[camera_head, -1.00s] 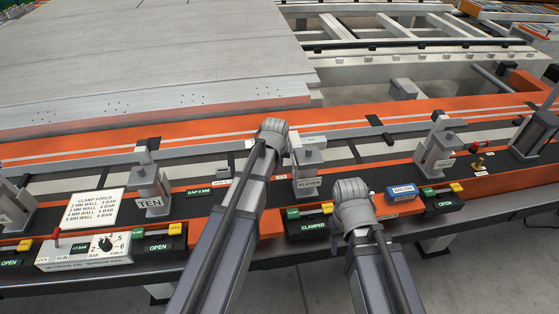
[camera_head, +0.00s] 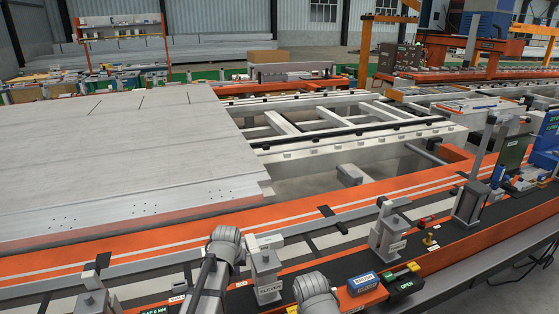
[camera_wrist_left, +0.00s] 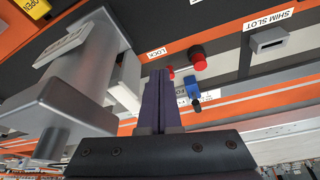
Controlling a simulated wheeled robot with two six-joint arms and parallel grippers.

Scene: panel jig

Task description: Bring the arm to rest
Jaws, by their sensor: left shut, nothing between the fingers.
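My left arm comes up from the bottom of the head view, and its rounded grey wrist (camera_head: 225,245) is just left of the clamp post marked ELEVEN (camera_head: 266,272). The jaws are hidden there. In the left wrist view my left gripper (camera_wrist_left: 160,78) shows two dark fingers together, with nothing between them. A grey clamp body (camera_wrist_left: 85,75) stands close on the left of the fingers; I cannot tell if they touch. My right arm's rounded wrist (camera_head: 316,296) is at the bottom edge of the head view; its gripper does not show.
A blue block (camera_head: 362,283) lies on the rail right of my right wrist. Another clamp post (camera_head: 389,235) and a brass knob (camera_head: 430,241) stand further right. A large grey panel (camera_head: 120,160) lies behind the orange rail. Red buttons (camera_wrist_left: 199,62) and a shim slot (camera_wrist_left: 269,41) show in the wrist view.

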